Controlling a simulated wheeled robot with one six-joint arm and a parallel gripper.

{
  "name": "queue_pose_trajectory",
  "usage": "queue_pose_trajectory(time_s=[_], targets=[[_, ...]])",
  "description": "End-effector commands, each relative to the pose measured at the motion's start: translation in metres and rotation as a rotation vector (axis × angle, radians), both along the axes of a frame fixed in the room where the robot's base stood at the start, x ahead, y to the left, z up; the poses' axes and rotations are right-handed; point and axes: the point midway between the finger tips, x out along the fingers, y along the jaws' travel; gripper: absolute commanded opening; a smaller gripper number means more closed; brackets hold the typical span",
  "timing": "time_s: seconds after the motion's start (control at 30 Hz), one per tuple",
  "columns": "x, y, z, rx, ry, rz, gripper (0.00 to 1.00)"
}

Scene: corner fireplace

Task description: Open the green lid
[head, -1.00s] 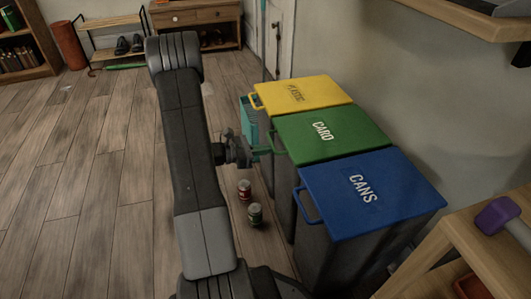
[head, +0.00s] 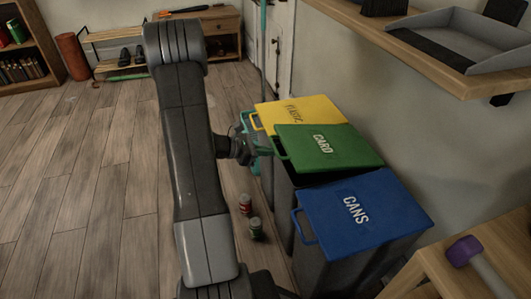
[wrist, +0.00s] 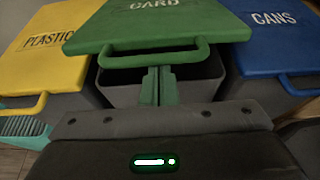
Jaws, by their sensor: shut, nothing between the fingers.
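The green lid marked CARD (head: 335,148) is tilted up a little at its handle side, between the yellow and blue lids. The wrist view also shows the green lid (wrist: 160,20), with a dark gap between it and the grey bin (wrist: 205,82) below. Its green handle (wrist: 150,55) juts toward me. My gripper (wrist: 158,72) is shut and empty, its fingertips just under the handle bar; I cannot tell whether they touch it. In the head view my gripper (head: 264,147) is at the handle side of the lid, partly hidden by my arm.
The yellow PLASTIC lid (head: 290,109) and blue CANS lid (head: 362,212) lie shut on either side. A wooden shelf (head: 440,65) overhangs at right. The floor at left is clear.

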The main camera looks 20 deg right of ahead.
Motion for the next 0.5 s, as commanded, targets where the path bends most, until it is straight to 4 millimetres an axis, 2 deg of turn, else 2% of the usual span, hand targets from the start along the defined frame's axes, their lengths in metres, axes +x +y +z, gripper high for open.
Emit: queue_pose_trajectory(time_s=[0.03, 0.5], targets=[[0.0, -0.002, 0.021, 0.022, -0.005, -0.002, 0.0], [-0.002, -0.03, 0.104, 0.237, -0.017, -0.002, 0.0]])
